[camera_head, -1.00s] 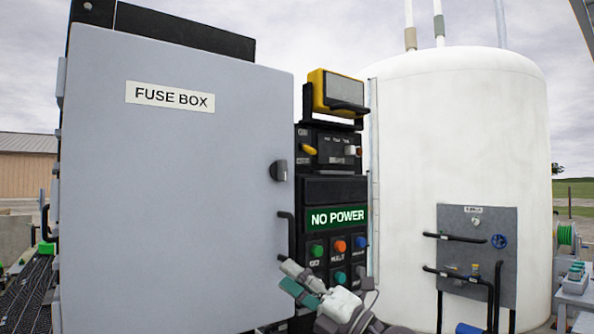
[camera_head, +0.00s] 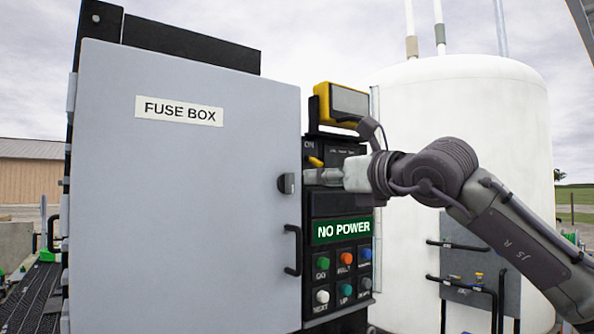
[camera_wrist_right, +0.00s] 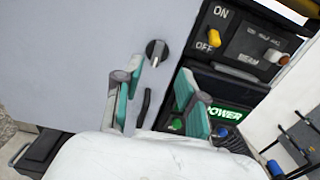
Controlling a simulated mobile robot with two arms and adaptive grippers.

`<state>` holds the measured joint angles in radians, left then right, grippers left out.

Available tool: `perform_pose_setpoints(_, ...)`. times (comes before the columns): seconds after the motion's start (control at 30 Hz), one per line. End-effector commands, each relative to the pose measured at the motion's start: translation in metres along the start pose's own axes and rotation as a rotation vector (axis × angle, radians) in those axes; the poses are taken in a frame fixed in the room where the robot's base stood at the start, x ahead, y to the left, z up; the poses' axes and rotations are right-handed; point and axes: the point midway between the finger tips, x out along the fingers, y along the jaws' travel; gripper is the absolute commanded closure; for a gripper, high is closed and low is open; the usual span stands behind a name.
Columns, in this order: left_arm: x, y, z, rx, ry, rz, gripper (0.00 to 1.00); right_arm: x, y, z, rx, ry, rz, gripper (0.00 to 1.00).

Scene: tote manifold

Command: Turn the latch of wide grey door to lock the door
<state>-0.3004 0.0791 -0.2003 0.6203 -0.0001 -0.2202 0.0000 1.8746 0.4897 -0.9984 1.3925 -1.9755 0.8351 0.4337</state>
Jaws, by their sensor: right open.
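The wide grey door (camera_head: 180,210) with a FUSE BOX label fills the left half of the head view. Its small dark latch knob (camera_head: 286,184) is near the door's right edge, above a black handle (camera_head: 293,250). In the right wrist view, the latch knob (camera_wrist_right: 156,50) has a light mark on its face and lies just beyond the gap between my fingers. My right gripper (camera_head: 308,178) is at the latch's right side, level with it. In the wrist view its green-padded fingers (camera_wrist_right: 159,74) are apart and empty. My left gripper is not in view.
Right of the door is a black control panel with a NO POWER display (camera_head: 342,230), several coloured buttons and a yellow-framed screen (camera_head: 342,104). A yellow ON/OFF switch (camera_wrist_right: 214,38) is close to the right finger. A white tank (camera_head: 480,120) stands behind my right arm.

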Motion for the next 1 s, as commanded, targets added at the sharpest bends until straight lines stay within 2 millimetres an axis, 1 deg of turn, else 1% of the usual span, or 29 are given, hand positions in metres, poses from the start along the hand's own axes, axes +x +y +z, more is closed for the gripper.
perform_pose_setpoints(0.03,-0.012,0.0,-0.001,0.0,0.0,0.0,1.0,0.013,0.001,0.005,0.001,0.004,0.001,0.59)
perform_pose_setpoints(0.2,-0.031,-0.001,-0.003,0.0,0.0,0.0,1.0,0.048,0.001,0.005,0.003,0.003,0.002,0.59)
perform_pose_setpoints(0.3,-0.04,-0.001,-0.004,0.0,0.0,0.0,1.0,0.064,0.001,0.004,0.002,0.002,0.002,0.59)
perform_pose_setpoints(0.4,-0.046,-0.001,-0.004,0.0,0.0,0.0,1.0,0.076,0.001,0.004,0.001,0.002,0.002,0.59)
perform_pose_setpoints(0.6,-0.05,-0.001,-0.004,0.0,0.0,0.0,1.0,0.087,0.001,0.001,0.001,0.0,0.002,0.59)
perform_pose_setpoints(0.83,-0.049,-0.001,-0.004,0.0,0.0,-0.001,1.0,0.088,0.001,0.0,0.001,-0.001,0.002,0.59)
perform_pose_setpoints(0.87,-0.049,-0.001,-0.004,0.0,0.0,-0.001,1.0,0.088,0.001,0.0,0.001,-0.001,0.002,0.61)
perform_pose_setpoints(1.0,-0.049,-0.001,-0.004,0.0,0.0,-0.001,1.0,0.087,0.001,0.0,0.001,-0.001,0.002,0.84)
